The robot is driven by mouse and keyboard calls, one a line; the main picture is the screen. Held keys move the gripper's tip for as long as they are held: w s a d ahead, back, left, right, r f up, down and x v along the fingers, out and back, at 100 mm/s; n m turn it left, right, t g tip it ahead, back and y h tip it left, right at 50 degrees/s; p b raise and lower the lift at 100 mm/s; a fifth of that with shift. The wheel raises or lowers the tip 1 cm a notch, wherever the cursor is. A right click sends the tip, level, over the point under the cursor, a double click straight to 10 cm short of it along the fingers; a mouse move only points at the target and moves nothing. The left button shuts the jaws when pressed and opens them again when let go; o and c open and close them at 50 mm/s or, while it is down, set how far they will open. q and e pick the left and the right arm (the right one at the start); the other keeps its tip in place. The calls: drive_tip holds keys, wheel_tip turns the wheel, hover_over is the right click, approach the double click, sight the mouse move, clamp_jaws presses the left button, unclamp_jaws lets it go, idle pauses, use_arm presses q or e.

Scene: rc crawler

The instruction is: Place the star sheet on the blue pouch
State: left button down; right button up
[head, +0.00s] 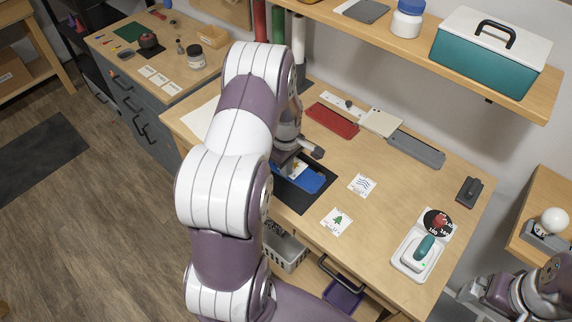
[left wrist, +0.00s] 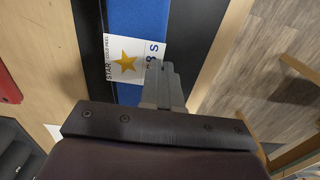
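The star sheet (head: 297,167) is a small white card with a yellow star and print. In the left wrist view the star sheet (left wrist: 125,62) lies across the blue pouch (left wrist: 140,16); whether it rests flat is unclear. The blue pouch (head: 313,184) lies on a dark mat on the desk, partly hidden by my left arm. My left gripper (head: 287,160) is over the pouch. In its wrist view the left gripper's fingers (left wrist: 160,68) are close together at the sheet's edge and appear shut on it. My right gripper (head: 474,291) is at the lower right, away from the desk objects.
A tree card (head: 337,222) and a wave card (head: 362,185) lie right of the dark mat (head: 289,199). A red case (head: 332,121) and a grey tray (head: 416,150) are at the back.

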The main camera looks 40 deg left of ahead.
use_arm(q)
drive_tip(key=shift+s+f, duration=0.1)
drive_tip(key=c, duration=1.4)
unclamp_jaws()
drive_tip(key=shift+d, duration=0.1)
drive_tip(key=shift+r, duration=0.4)
wheel_tip(320, 180, up, 11)
drive_tip(key=b, duration=0.2)
drive_tip(key=s+d+m, duration=0.3)
drive_tip(key=d+m, duration=0.2)
drive_tip(key=s+d+m+t, duration=0.1)
drive_tip(key=s+d+m, duration=0.3)
drive_tip(key=d+m, duration=0.2)
drive_tip(key=s+d+m, duration=0.4)
drive_tip(key=d+m, duration=0.1)
drive_tip(key=m, duration=0.1)
drive_tip(key=shift+s+d, duration=0.15)
drive_tip(key=shift+s, duration=0.1)
